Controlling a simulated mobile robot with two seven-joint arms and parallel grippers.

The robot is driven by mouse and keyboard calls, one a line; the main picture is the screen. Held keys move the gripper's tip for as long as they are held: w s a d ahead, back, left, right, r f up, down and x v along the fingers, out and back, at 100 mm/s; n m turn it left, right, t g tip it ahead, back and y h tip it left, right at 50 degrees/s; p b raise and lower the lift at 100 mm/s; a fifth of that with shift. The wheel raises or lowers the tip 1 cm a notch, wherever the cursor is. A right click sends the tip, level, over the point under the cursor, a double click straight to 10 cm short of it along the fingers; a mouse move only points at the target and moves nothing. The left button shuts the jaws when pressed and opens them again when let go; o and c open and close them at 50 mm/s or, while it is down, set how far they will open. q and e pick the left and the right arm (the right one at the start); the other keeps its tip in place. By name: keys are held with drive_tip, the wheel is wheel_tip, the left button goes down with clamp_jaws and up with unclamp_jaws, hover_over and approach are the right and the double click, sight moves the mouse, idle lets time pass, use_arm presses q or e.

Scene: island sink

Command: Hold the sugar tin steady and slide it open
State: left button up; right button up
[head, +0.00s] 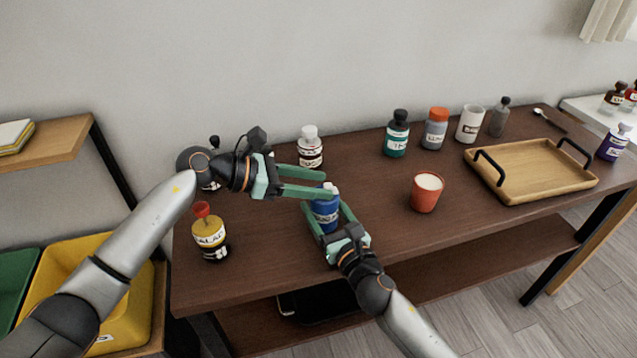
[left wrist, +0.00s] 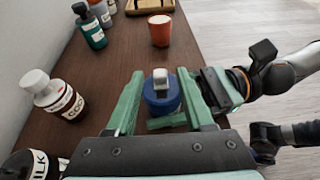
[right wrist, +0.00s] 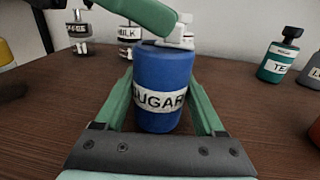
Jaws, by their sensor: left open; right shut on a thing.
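The sugar tin is a blue cylinder (head: 326,214) with a white label and a white knob on top, standing upright on the table. Its label reads SUGAR in the right wrist view (right wrist: 160,75). My right gripper (head: 328,218) is shut on the tin's body from the front, one finger on each side. My left gripper (head: 328,190) is open at the height of the tin's top, with its fingers on either side of the white knob (left wrist: 160,78). In the right wrist view a left finger covers part of the tin's top edge.
An orange cup (head: 426,193), a green bottle (head: 397,138) and a wooden tray (head: 530,172) are to the right. The table (head: 270,270) is clear in front.

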use_arm(q)
drive_tip(key=v, duration=1.1)
drive_tip(key=shift+a, duration=0.1)
use_arm(e)
drive_tip(key=o, duration=1.5)
drive_tip(key=shift+c, duration=0.2)
